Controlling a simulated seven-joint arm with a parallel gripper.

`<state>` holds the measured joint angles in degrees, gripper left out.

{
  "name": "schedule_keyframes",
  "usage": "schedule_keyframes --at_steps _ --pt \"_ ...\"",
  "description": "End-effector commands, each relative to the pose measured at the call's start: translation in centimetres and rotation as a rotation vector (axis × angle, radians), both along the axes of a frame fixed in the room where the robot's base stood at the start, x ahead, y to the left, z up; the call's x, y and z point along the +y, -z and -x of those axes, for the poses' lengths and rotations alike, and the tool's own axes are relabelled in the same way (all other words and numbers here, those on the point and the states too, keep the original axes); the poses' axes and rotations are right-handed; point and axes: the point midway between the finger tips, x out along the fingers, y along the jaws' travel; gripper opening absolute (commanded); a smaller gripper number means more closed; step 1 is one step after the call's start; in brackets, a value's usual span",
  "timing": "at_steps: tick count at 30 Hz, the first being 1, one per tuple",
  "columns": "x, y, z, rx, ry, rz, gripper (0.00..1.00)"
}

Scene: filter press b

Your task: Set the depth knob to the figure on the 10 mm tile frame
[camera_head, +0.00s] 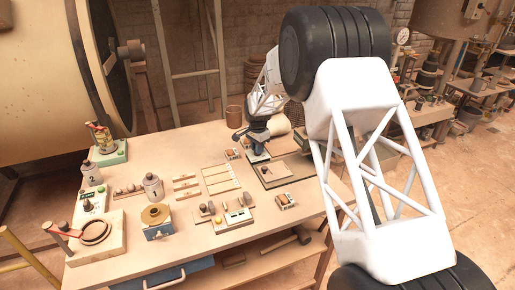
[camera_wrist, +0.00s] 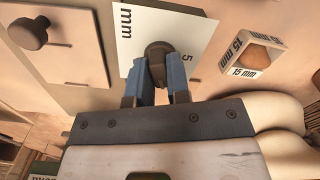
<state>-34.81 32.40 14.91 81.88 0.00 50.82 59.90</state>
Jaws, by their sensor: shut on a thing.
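My gripper (camera_wrist: 155,75) is shut on a dark brown knob (camera_wrist: 158,50), one blue finger on each side. The knob stands on a white dial card (camera_wrist: 140,22) printed "mm" and, beside the right finger, "5". The fingers hide part of the card, and I cannot tell where the knob points. In the head view my gripper (camera_head: 257,150) is at the back right of the bench, where the knob is hidden. A small tile frame (camera_wrist: 252,55) marked "15 mm" lies right of the knob in the wrist view. No frame marked 10 mm is readable.
A board with a round dark knob (camera_wrist: 27,34) is at the wrist view's upper left. In the head view, small tile frames lie near my gripper (camera_head: 233,154) and at the right edge (camera_head: 286,200). Bottles, trays and a brass-topped device (camera_head: 156,216) fill the bench's left.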

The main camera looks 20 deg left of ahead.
Motion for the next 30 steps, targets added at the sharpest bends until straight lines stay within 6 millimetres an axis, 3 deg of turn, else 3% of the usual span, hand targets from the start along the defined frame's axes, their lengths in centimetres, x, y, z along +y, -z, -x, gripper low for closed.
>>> schedule_keyframes --at_steps 4,5,10,22,30 --pt "0.0 0.0 0.0 0.000 -0.001 0.001 0.00" --pt "0.0 0.0 0.0 0.000 -0.001 0.001 0.18" --pt "0.0 0.0 0.0 0.000 -0.001 0.000 0.43" --pt "0.0 -0.4 0.0 0.000 -0.002 -0.001 0.43" --pt "0.0 -2.9 0.0 -0.002 -0.001 -0.001 0.43"
